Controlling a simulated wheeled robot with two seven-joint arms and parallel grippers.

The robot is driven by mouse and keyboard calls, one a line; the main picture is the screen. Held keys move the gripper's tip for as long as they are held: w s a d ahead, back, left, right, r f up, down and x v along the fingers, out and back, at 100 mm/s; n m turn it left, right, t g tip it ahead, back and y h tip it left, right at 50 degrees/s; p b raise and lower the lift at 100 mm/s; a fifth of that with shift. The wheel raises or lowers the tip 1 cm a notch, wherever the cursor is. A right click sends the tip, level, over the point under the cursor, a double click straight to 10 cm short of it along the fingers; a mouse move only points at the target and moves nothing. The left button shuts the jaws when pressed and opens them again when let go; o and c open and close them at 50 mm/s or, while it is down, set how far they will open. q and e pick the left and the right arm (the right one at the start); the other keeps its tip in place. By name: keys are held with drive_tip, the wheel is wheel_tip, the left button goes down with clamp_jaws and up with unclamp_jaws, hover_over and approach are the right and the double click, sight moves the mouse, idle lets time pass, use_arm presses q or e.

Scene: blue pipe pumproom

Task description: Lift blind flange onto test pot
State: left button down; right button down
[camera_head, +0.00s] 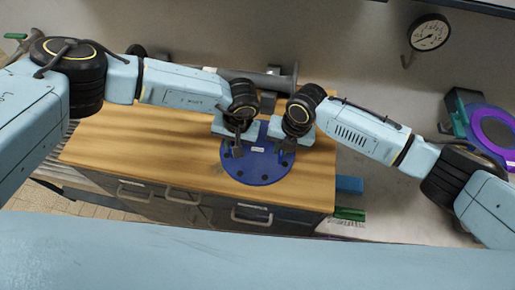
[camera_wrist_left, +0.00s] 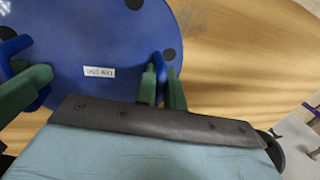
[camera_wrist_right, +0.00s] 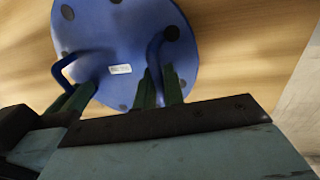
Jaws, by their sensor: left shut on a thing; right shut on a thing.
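The blind flange (camera_head: 258,172) is a round blue plate with dark bolt holes, a white label and two blue bar handles. It is over the wooden bench top; I cannot tell whether it touches the wood. My left gripper (camera_head: 237,148) is shut on the left handle, which shows in the left wrist view (camera_wrist_left: 158,62). My right gripper (camera_head: 286,153) is shut on the right handle, seen in the right wrist view (camera_wrist_right: 153,50). A purple ring-topped body (camera_head: 494,132) at the far right may be the test pot; its lower part is hidden.
The wooden bench top (camera_head: 130,150) is clear to the left of the flange, with drawers (camera_head: 185,197) below its front edge. A grey flanged pipe (camera_head: 270,80) lies behind my grippers. Blue (camera_head: 349,184) and green (camera_head: 350,214) blocks are right of the bench. A gauge (camera_head: 429,33) hangs behind.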

use_arm(q)
drive_tip(key=shift+w+r, duration=0.1)
drive_tip(key=shift+r, duration=0.05)
use_arm(e)
drive_tip(key=shift+w+r, duration=0.15)
